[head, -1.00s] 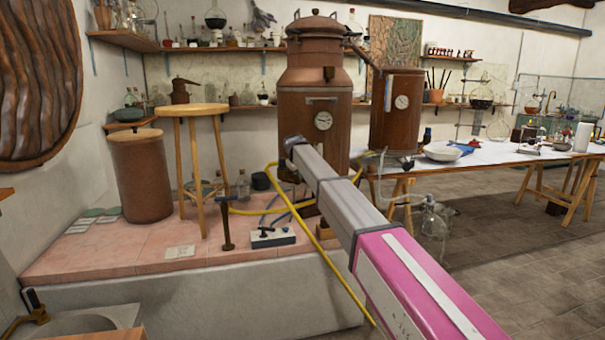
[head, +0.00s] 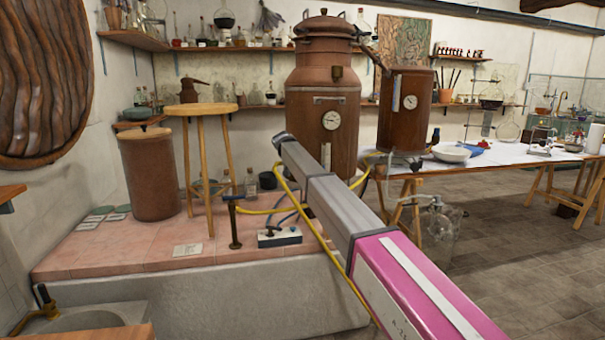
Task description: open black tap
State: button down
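A brass tap with a black handle (head: 42,300) stands at the lower left in the head view, over the edge of a pale stone sink (head: 85,318). I cannot tell for certain which fitting the task names, or whether any is open. My grey and pink arm reaches from the lower right to the middle, well right of the sink. Its gripper cannot be made out.
A wooden stool (head: 203,112) and a brown drum (head: 150,175) stand on the tiled platform (head: 120,255). A copper still (head: 320,100) rises behind my arm. A yellow hose (head: 350,285) runs beside it. A cluttered table (head: 500,160) stands right; floor before it is open.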

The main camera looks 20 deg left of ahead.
jog(key=shift+a, duration=0.1)
dwell(0.4)
jog(key=c, duration=1.1)
grip_release()
jog(key=shift+o, duration=0.2)
jog(key=v, duration=1)
jog(key=shift+a+r, duration=0.2)
jog(key=shift+r, duration=0.15)
jog(key=shift+s, duration=0.2)
